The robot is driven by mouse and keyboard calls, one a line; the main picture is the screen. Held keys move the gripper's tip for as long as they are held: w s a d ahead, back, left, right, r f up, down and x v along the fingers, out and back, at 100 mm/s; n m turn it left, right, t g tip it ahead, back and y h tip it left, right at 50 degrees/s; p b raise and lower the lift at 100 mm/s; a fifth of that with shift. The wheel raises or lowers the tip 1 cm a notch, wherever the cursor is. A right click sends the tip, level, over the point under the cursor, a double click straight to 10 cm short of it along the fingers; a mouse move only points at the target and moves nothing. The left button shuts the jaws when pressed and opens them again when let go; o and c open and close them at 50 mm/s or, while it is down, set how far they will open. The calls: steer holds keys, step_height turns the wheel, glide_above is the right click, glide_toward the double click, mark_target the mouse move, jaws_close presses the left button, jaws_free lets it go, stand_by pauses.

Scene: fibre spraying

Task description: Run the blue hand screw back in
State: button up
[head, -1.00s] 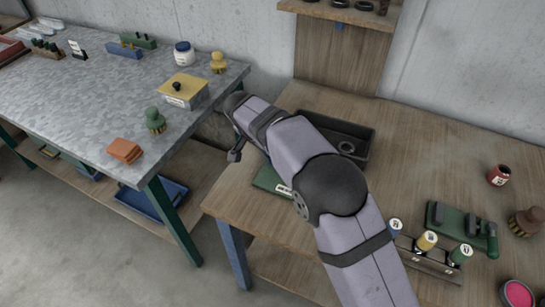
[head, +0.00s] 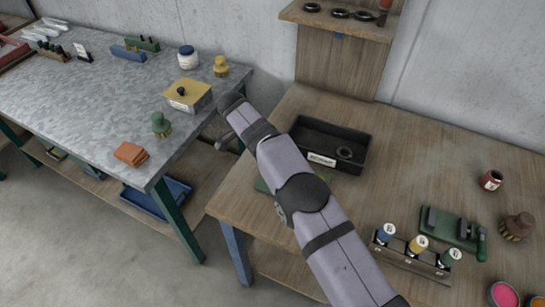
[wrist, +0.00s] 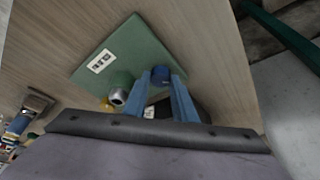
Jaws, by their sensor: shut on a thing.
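The blue hand screw (wrist: 160,74) shows in the wrist view as a small dark blue head between the tips of my gripper (wrist: 161,78). My gripper's two blue fingers are shut on it. It sits at the edge of a flat green plate (wrist: 135,58) with a white label. Whether the screw touches the plate, and how far in it is, I cannot tell. A silver cylinder (wrist: 118,96) and a small yellow part show beside the left finger. In the head view my arm covers most of the green plate (head: 262,186) and hides the screw.
A black tray (head: 362,160) with a ring in it lies behind the arm on the wooden bench (head: 410,155). A rack of bottles (head: 412,262) and a green clamp-like tool (head: 455,228) stand at the right. A gap separates the bench from the grey metal table (head: 90,100) at left.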

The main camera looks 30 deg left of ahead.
stand_by(0.3)
steer(key=o, duration=1)
steer(key=shift+o, duration=0.2)
steer(key=v, duration=0.5)
steer(key=shift+p+v, duration=1.2)
steer(key=shift+p, duration=0.4)
